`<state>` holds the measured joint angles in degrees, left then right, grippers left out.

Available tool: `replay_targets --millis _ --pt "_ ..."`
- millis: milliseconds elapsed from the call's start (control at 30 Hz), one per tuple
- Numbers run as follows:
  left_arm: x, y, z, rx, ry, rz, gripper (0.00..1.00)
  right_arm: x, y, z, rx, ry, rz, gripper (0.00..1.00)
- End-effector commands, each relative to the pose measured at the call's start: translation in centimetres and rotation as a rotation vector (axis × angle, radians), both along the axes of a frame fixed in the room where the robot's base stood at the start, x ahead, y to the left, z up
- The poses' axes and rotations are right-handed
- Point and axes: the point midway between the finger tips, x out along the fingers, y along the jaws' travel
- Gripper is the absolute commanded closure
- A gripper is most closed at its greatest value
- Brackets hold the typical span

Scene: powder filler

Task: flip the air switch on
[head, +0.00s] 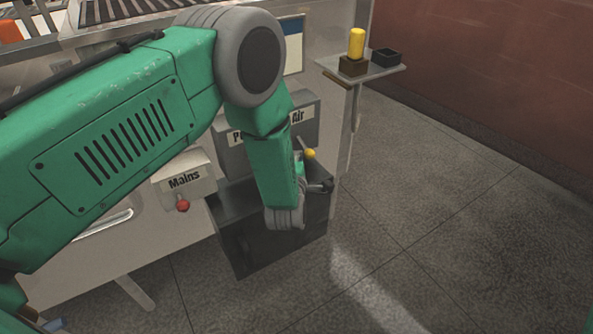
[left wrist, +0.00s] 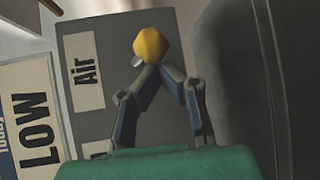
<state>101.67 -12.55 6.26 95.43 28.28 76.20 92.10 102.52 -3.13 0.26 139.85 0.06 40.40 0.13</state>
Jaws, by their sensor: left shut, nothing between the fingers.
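The Air switch has a yellow ball knob (head: 310,154) on a thin lever, below the grey box's Air label (head: 298,115). In the left wrist view the yellow knob (left wrist: 150,44) sits right at the fingertips, by the Air label (left wrist: 84,70). My left gripper (left wrist: 158,68) is shut and empty, its two fingers meeting in a point just below the knob in that picture. I cannot tell whether the tips touch it. In the head view my left wrist and forearm hide part of the grey box and most of the gripper. My right gripper is not in view.
A Mains box (head: 186,178) with a red knob (head: 183,205) stands left of my wrist. A dark box (head: 240,245) is below. A small shelf (head: 375,75) at upper right holds a yellow cylinder (head: 356,44) and a black tray (head: 386,57). The floor at right is clear.

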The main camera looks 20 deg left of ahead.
Motion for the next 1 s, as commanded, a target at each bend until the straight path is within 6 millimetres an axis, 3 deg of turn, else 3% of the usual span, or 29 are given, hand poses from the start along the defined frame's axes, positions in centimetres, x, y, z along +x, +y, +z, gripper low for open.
replay_targets --millis 200,1000 --pt "1.2 0.3 -0.2 0.000 0.001 -0.001 1.00 0.0 0.0 -0.5 0.000 0.000 0.000 1.00" --pt "1.1 0.2 0.3 -0.060 0.048 0.001 1.00 0.0 0.0 1.0 0.000 0.000 0.000 1.00"
